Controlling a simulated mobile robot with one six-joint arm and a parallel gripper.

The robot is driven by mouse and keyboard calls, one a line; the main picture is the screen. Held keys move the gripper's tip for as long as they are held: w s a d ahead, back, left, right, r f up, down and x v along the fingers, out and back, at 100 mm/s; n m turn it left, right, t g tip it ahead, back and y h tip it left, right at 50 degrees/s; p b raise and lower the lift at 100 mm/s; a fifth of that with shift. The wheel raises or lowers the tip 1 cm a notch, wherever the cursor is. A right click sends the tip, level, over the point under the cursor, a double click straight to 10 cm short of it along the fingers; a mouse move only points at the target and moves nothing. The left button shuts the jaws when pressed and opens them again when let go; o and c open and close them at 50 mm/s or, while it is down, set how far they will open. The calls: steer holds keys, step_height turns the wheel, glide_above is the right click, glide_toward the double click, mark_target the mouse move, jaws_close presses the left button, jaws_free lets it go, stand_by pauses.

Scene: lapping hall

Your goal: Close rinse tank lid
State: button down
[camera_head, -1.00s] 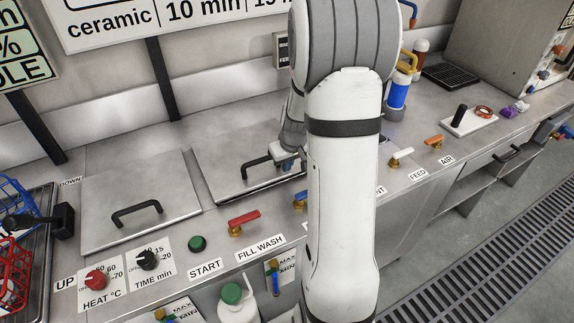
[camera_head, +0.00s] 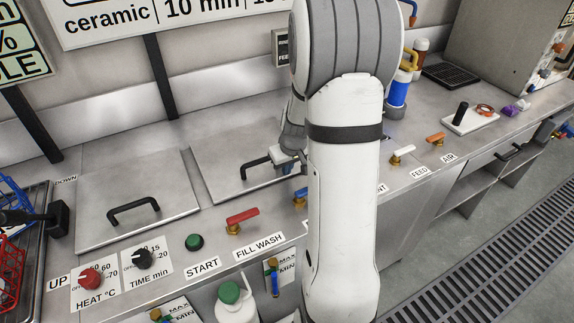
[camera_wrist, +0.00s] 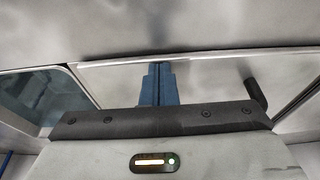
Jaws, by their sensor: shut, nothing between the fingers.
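Two flat metal lids with black bar handles lie on the counter in the head view. The right lid (camera_head: 222,155), which I take as the rinse tank lid, is partly hidden by my arm. Its handle (camera_head: 254,170) is just left of my gripper (camera_head: 290,163), which is low over the lid. In the wrist view my gripper (camera_wrist: 157,75) is shut and empty, its blue-grey fingers against a metal plate. I cannot tell whether they touch it. A black handle (camera_wrist: 255,93) stands to their right. A dark blue framed opening (camera_wrist: 42,97) shows at the left.
The left lid (camera_head: 170,190) lies flat. A red valve lever (camera_head: 242,217), a green button (camera_head: 194,242) and two knobs line the counter's front. Small valves (camera_head: 402,153), a blue-and-white filter (camera_head: 398,92) and a white tray (camera_head: 468,120) are on the right.

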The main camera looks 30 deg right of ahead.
steer(key=shift+s+a+f, duration=0.1)
steer(key=shift+s+f, duration=0.2)
steer(key=shift+f, duration=0.15)
steer(key=r+p, duration=0.2)
steer(key=r, duration=0.1)
steer(key=r+p, duration=0.1)
steer(key=r, duration=0.1)
steer(key=shift+w+r, duration=0.15)
steer(key=shift+w, duration=0.1)
steer(key=v, duration=1)
steer(key=s+a+r, duration=0.2)
steer(key=s+a, duration=0.5)
steer(key=s, duration=0.1)
steer(key=s+a+r, duration=0.1)
steer(key=s+a, duration=0.7)
steer(key=s, duration=0.1)
steer(key=shift+r+g+p, duration=0.3)
steer(key=shift+r, duration=0.1)
steer(key=shift+a, duration=0.1)
